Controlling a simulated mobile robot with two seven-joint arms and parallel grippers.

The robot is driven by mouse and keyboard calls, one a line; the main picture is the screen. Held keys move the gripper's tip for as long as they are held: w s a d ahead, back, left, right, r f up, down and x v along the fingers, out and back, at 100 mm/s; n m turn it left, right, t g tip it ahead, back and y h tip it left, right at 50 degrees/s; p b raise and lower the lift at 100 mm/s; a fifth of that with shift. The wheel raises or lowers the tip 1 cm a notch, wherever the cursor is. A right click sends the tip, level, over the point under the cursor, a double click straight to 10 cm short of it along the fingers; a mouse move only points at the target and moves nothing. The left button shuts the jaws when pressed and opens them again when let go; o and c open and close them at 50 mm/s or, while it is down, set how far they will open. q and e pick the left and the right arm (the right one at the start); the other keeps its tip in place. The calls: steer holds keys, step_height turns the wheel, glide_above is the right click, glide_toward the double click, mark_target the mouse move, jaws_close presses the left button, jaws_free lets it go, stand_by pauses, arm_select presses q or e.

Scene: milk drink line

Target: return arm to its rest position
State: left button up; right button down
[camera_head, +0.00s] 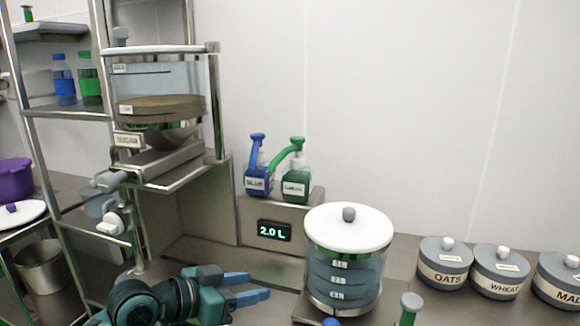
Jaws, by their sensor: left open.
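My left arm comes in at the bottom left, dark teal and black. Its gripper (254,287) points to the right, low over the grey counter. Its two blue fingers are apart and nothing shows between them. The gripper is to the left of a clear lidded jar (345,268) with level marks, and apart from it in the picture. My right gripper is not in view.
A scale reading 2.0 L (274,232) bears a blue pump bottle (257,183) and a green pump bottle (296,187). A steel rack (68,113) stands left. Labelled canisters (444,265) stand right. A green-necked item (409,310) shows at the bottom edge.

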arm_select(q)
steer(key=s+a+f+n+t+y, duration=0.15)
steer(key=s+f, duration=0.25)
steer(key=f, duration=0.4)
steer(key=s+f+n+t+y, duration=0.1)
steer(key=s+f+n+y, duration=0.2)
steer(key=f, duration=0.4)
steer(key=s+a+f+n+y, duration=0.1)
steer(key=s+a+f, duration=0.1)
steer(key=s+f, duration=0.3)
steer(key=s+a+f+y, duration=0.2)
steer(key=s+f, duration=0.3)
steer(key=s, duration=0.4)
steer(key=shift+a+n+g, duration=0.35)
steer(key=shift+a, duration=0.1)
steer(key=shift+s, duration=0.1)
